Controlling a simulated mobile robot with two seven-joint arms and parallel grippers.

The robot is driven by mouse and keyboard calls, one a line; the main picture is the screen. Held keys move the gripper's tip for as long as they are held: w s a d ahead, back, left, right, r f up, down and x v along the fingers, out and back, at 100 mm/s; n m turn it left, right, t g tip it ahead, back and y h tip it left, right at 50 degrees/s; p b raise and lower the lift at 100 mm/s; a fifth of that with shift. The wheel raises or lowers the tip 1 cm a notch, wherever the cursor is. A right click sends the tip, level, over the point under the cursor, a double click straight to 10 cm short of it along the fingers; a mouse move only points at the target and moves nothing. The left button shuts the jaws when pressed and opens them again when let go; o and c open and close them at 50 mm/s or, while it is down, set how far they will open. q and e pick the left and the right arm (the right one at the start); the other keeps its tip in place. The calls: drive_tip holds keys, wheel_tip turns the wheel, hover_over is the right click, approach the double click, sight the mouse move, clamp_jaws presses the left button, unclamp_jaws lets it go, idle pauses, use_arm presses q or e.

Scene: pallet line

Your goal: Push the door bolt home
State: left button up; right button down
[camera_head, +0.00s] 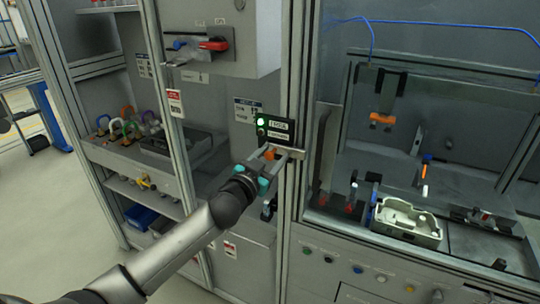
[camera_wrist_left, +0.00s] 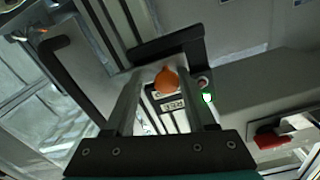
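The door bolt's orange knob (camera_head: 270,154) shows at the door post, beside the small black panel with green lights. It also shows in the left wrist view (camera_wrist_left: 167,80), between my fingers and ahead of a grey plate with dark slots. My left gripper (camera_head: 276,151) reaches in from the left and is at the knob. My right gripper is not in view.
A black door handle (camera_wrist_left: 72,85) is left of the fingers in the left wrist view. The lit panel (camera_head: 275,130) sits just above the gripper. A red switch handle (camera_head: 213,44) is higher up left. Right is a glazed cell with a pale tray (camera_head: 408,222).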

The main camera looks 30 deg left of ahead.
use_arm(q)
drive_tip(key=shift+o, duration=0.3)
drive_tip(key=shift+a, duration=0.15)
drive_tip(key=shift+s, duration=0.6)
drive_tip(key=s, duration=1.4)
drive_tip(key=shift+d+b, duration=0.2)
drive_tip(key=shift+b, duration=0.2)
